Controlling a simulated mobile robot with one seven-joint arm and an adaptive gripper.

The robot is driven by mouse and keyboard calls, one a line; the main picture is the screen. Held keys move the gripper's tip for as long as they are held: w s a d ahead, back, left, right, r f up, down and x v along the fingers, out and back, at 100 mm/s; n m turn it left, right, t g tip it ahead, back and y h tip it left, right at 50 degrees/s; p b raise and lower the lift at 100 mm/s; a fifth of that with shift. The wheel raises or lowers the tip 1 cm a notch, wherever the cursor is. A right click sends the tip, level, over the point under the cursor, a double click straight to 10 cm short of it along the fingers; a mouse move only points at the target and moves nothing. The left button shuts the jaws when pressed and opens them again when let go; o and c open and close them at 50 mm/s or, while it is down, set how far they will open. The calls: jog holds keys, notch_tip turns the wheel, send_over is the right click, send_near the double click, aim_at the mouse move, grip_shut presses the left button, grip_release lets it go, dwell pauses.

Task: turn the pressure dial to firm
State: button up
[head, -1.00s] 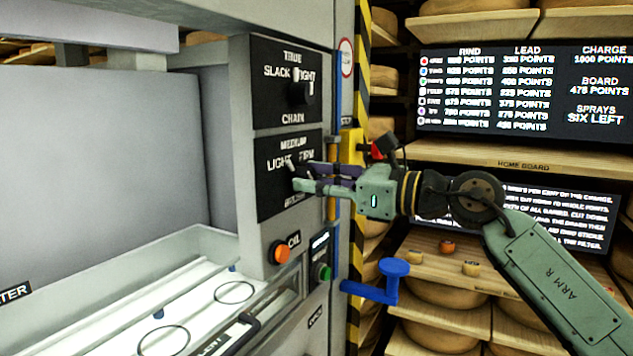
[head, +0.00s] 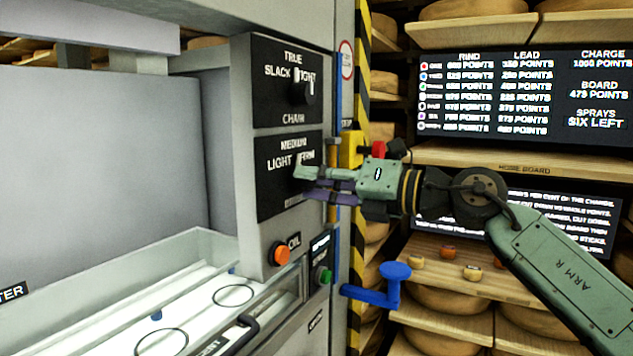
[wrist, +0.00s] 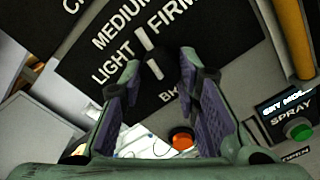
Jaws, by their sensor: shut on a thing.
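The pressure dial (wrist: 154,64) is a dark round knob with a white pointer bar on a black panel (head: 270,205). The panel reads LIGHT, MEDIUM and FIRM.
Above is a chain dial (head: 302,93) marked SLACK, TRUE and TIGHT. Below are an orange button (head: 282,254) and a green button (head: 322,276). A blue handle (head: 385,284) juts out below my wrist. Cheese shelves and boards stand at right.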

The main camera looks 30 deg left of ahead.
jog(key=m, duration=0.4)
jog(key=shift+s+p, duration=0.1)
jog(key=shift+p, duration=0.25)
jog(key=shift+f+m+p, duration=0.1)
jog(key=shift+m+p, duration=0.25)
jog(key=shift+m, duration=1.35)
jog(key=o, duration=1.1)
jog(key=shift+o, duration=0.2)
jog(key=d, duration=1.2)
jog(key=shift+w, duration=0.35)
